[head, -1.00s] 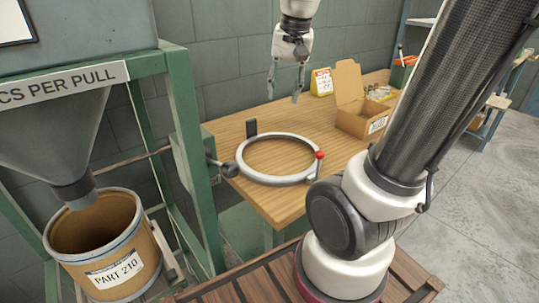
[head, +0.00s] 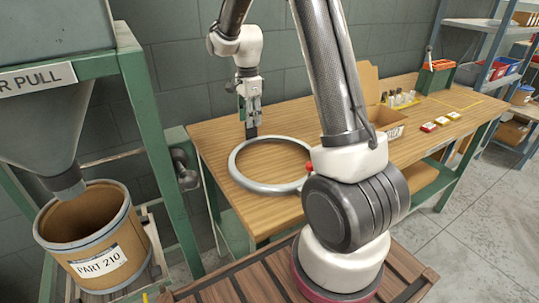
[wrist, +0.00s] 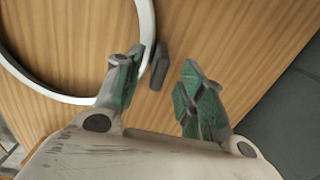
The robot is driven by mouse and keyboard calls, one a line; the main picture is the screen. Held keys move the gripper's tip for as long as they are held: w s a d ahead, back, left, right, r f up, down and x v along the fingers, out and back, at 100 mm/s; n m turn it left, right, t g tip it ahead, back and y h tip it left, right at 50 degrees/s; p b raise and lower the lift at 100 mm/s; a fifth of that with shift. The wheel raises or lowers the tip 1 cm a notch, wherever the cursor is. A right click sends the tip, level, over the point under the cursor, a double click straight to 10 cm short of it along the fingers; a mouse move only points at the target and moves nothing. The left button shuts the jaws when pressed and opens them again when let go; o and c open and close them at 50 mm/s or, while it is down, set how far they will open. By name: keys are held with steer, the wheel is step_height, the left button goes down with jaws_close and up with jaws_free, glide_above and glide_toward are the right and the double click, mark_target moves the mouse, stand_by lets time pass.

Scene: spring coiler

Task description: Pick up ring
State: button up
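The ring (head: 234,168) is a pale grey hoop lying flat on the wooden table. A red knob (head: 309,168) shows at its right side, partly hidden by my arm. A dark upright block (head: 251,131) stands at the ring's far edge. My gripper (head: 250,118) points down over this block. In the wrist view my gripper (wrist: 163,72) is open, with green-padded fingers apart. The dark block (wrist: 160,65) appears between them, nearer the left finger. The ring's band (wrist: 40,86) curves through the upper left, passing by the left finger. I cannot tell whether the fingers touch anything.
A cardboard box (head: 392,131) and small bottles (head: 400,99) stand on the table to the right. A green machine frame (head: 150,130) with a dark lever (head: 186,172) is close on the left. A cardboard drum (head: 95,250) stands below it.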

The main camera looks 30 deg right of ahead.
step_height(320, 180, down, 2)
steer(key=shift+f, duration=0.2)
jaws_close()
steer(key=shift+r, duration=0.1)
